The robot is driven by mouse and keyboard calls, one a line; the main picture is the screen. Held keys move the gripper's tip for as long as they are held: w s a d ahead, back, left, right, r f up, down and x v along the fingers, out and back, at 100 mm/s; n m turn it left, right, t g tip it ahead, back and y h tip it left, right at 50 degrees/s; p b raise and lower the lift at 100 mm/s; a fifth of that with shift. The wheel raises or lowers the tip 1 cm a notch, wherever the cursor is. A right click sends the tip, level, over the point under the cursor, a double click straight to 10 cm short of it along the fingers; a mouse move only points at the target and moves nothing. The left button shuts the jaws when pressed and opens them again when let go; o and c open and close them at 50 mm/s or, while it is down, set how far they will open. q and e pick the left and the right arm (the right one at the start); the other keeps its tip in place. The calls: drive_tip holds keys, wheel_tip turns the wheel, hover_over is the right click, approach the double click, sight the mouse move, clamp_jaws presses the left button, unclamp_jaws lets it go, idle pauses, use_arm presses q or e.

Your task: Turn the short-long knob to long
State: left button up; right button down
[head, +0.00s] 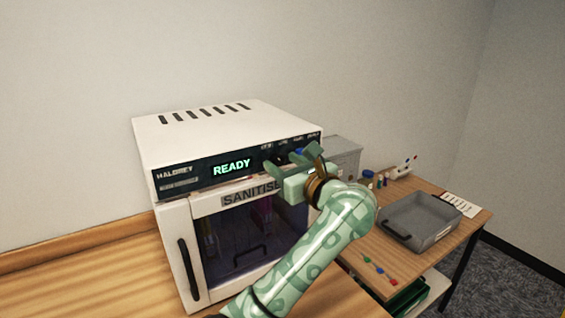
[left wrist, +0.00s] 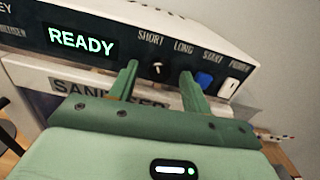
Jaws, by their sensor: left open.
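The white steriliser box (head: 210,125) has a dark control panel with a green "READY" display (head: 231,167). In the left wrist view the small dark short-long knob (left wrist: 158,68) sits below the labels "SHORT" and "LONG". A small pale mark shows on it; which label it points to is hard to tell. My left gripper (head: 291,158) is open at the panel, its green fingers on either side of the knob in the left wrist view. Contact with the knob cannot be seen. The gripper hides part of the panel in the head view. My right gripper is not in view.
A blue start button (left wrist: 204,80) and a white power switch (left wrist: 229,87) sit just right of the knob. The glass door (head: 250,240) with a dark handle is below the panel. A grey tray (head: 420,222) and small items lie on the side table at right.

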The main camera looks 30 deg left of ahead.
use_arm(q)
drive_tip(key=c, duration=1)
drive_tip(key=m+p, duration=0.2)
drive_tip(key=shift+r+m, duration=0.15)
drive_tip(key=shift+m, duration=0.15)
drive_tip(key=m+p, duration=0.7)
drive_tip(key=shift+f+m+p, duration=0.2)
drive_tip(key=shift+m+p, duration=1.1)
drive_tip(key=shift+p, duration=0.1)
